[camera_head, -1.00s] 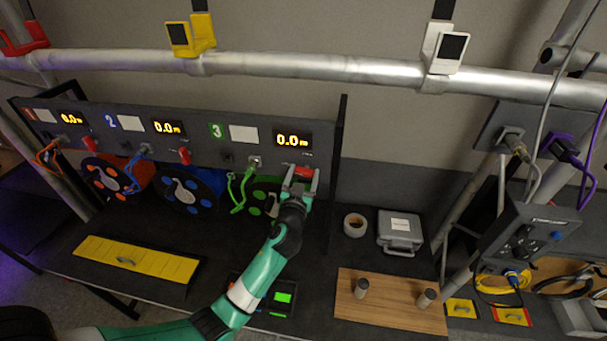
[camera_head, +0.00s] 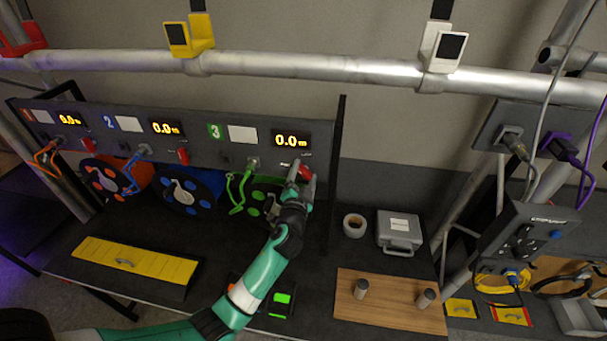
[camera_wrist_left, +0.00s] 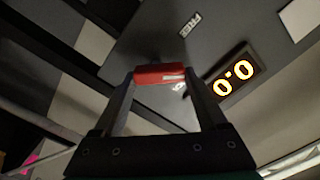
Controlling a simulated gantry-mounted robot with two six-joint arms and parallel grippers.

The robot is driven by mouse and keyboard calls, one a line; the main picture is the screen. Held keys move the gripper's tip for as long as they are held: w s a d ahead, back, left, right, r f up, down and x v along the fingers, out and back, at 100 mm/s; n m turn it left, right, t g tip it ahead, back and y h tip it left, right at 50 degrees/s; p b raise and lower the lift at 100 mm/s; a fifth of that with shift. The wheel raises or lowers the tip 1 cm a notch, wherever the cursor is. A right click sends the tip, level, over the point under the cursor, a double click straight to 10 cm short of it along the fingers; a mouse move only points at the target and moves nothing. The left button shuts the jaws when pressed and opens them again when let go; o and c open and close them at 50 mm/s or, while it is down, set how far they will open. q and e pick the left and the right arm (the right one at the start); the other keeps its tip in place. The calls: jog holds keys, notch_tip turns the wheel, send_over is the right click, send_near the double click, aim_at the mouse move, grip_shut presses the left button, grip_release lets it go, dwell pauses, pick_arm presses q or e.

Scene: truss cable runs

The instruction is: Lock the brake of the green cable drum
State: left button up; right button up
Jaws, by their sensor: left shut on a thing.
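The green cable drum (camera_head: 257,212) sits under panel section 3, partly hidden by my left arm. Its brake handle is a red lever (camera_head: 305,172) on the panel, below and right of the 0.0 display (camera_head: 291,139). My left gripper (camera_head: 303,180) is at this lever. In the left wrist view the red lever (camera_wrist_left: 160,74) lies between the two fingertips, which are shut on it. A FREE label (camera_wrist_left: 190,25) shows on the panel above the lever. My right gripper is not in view.
The red levers of the first drum (camera_head: 88,144) and second drum (camera_head: 183,156) stand to the left. A green cable (camera_head: 240,190) hangs left of my gripper. A dark upright plate (camera_head: 336,175) stands close on the right. A tape roll (camera_head: 354,225) and grey case (camera_head: 400,232) lie beyond it.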

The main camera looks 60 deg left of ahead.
pick_arm(q)
jog(key=m, duration=0.4)
jog(key=shift+w+d+m+p, duration=0.1)
jog(key=shift+w+m+p, duration=0.05)
jog(key=shift+m+p, duration=0.2)
jog(key=m+p, duration=0.1)
jog(key=m, duration=0.3)
jog(key=shift+f, duration=0.1)
jog(key=shift+w+m, duration=0.1)
jog(key=shift+m, duration=0.15)
jog(key=o, duration=1.3)
jog(key=shift+f, duration=0.1)
jog(key=shift+d, duration=0.15)
jog(key=v, duration=1.1)
jog(key=shift+s+d, duration=0.2)
jog(key=shift+s, duration=0.05)
